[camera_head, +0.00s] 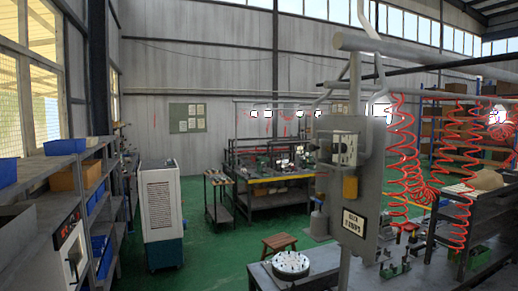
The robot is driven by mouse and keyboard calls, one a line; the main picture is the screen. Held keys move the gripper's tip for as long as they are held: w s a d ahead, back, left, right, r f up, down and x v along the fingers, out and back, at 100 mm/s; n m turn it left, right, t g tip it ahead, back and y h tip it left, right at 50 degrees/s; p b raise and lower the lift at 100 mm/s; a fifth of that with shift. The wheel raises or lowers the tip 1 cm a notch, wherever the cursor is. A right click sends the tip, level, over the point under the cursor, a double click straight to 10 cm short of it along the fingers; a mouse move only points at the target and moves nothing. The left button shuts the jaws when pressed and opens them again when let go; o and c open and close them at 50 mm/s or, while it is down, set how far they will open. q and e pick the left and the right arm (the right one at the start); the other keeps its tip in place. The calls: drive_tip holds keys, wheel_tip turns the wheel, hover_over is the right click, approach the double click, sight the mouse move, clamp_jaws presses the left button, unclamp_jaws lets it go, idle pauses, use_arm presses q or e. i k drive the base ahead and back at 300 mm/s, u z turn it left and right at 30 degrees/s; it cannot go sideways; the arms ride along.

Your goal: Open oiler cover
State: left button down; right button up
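No part is clearly recognisable as the oiler cover. A grey upright panel (358,215) stands at the right of centre, fixed to a vertical pole (345,262). It carries a small box-like unit (344,148), a yellow cylinder (350,187) below it and a framed label (354,222). I cannot tell whether one of these is the oiler. Neither of my grippers shows in the head view.
A wooden stool (279,243), a white cabinet (160,205) and left shelves (80,172) border the open green floor (208,262).

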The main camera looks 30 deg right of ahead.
sight(312, 148)
drive_tip(key=u, duration=0.15)
drive_tip(key=i, duration=0.65)
drive_tip(key=z, duration=0.7)
drive_tip(key=i, duration=0.5)
drive_tip(key=z, duration=0.6)
